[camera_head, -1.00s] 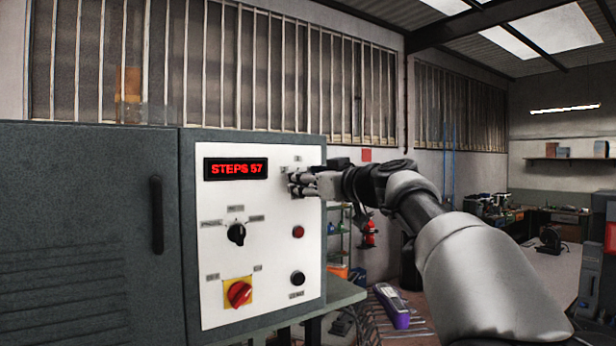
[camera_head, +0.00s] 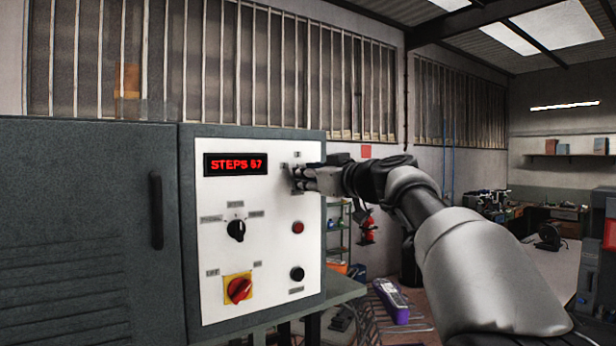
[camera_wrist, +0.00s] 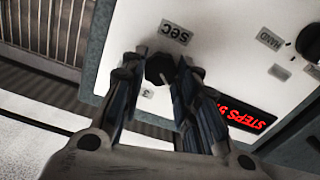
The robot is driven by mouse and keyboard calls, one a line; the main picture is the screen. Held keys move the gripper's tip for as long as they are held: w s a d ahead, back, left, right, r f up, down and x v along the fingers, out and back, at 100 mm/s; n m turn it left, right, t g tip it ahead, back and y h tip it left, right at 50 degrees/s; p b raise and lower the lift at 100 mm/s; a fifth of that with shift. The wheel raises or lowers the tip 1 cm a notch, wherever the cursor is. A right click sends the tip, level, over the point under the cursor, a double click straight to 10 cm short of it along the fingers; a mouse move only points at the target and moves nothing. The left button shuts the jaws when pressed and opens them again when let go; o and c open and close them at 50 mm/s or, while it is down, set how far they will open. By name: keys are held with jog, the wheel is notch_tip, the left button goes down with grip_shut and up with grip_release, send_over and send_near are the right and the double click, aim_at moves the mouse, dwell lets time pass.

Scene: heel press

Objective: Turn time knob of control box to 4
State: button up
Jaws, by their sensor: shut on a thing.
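The control box (camera_head: 213,289) has a white front panel with a red display (camera_head: 236,166) reading "STEPS 57". My gripper (camera_head: 299,178) is at the panel's upper right, right of the display, and hides most of the knob there. In the wrist view that black knob (camera_wrist: 158,69) sits between the fingertips of my gripper (camera_wrist: 155,72), which is shut on it. A label reading "SEC" (camera_wrist: 176,33) is beside it.
Below are a black selector knob (camera_head: 236,230), a red button (camera_head: 298,228), a black button (camera_head: 297,274) and a red rotary switch on a yellow plate (camera_head: 239,289). A grey cabinet (camera_head: 80,230) with a handle stands at left.

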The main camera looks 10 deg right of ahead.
jog(key=shift+w+d+f+m+p, duration=0.1)
jog(key=shift+m+p, duration=0.1)
jog(key=shift+m, duration=4.75)
jog(key=shift+d+m+p, duration=0.1)
jog(key=shift+m+p, duration=0.05)
jog(key=shift+m, duration=4.8)
jog(key=o, duration=1.1)
jog(key=shift+c, duration=0.2)
jog(key=v, duration=1.2)
